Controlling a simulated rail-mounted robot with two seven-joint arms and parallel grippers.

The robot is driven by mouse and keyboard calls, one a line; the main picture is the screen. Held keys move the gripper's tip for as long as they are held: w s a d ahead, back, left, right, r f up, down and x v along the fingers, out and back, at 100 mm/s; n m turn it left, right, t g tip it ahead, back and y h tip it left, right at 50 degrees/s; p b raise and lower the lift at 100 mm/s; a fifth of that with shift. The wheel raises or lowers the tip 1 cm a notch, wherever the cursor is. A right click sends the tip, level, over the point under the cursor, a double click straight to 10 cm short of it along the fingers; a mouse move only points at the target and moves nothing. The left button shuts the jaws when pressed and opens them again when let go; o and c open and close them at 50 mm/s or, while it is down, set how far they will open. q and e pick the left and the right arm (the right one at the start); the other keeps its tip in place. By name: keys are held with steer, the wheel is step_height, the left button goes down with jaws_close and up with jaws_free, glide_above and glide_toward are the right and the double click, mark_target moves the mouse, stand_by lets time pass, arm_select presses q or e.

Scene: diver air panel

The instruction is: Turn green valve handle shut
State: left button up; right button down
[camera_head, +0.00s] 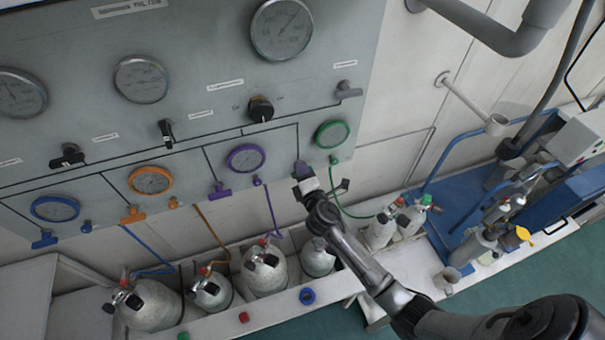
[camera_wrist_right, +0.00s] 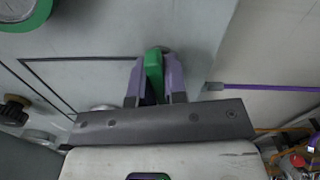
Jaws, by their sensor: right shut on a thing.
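The green valve handle (camera_wrist_right: 154,72) shows in the right wrist view between the two purple fingers of my right gripper (camera_wrist_right: 153,88). The fingers are shut on it from both sides. In the head view my right gripper (camera_head: 302,171) is against the lower right part of the grey panel, just left of and below the green-rimmed gauge (camera_head: 332,134). There the gripper hides the green handle. The gauge's green rim also shows at the top left of the wrist view (camera_wrist_right: 24,18). My left gripper is not in view.
The purple valve handle (camera_head: 220,190) and orange valve handle (camera_head: 133,215) are along the panel to the left. Gas cylinders (camera_head: 265,270) stand in a trough below. A green hose (camera_head: 350,213) hangs just right of my gripper. A blue cart (camera_head: 470,200) stands at the right.

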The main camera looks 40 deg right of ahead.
steer(key=shift+m+b, duration=0.3)
steer(key=shift+m, duration=0.8)
steer(key=c, duration=1.1)
jaws_free()
steer(key=shift+c, duration=0.2)
steer(key=b+v, duration=0.1)
steer(key=v, duration=1.2)
steer(key=shift+s+a, duration=0.2)
steer(key=shift+s, duration=0.15)
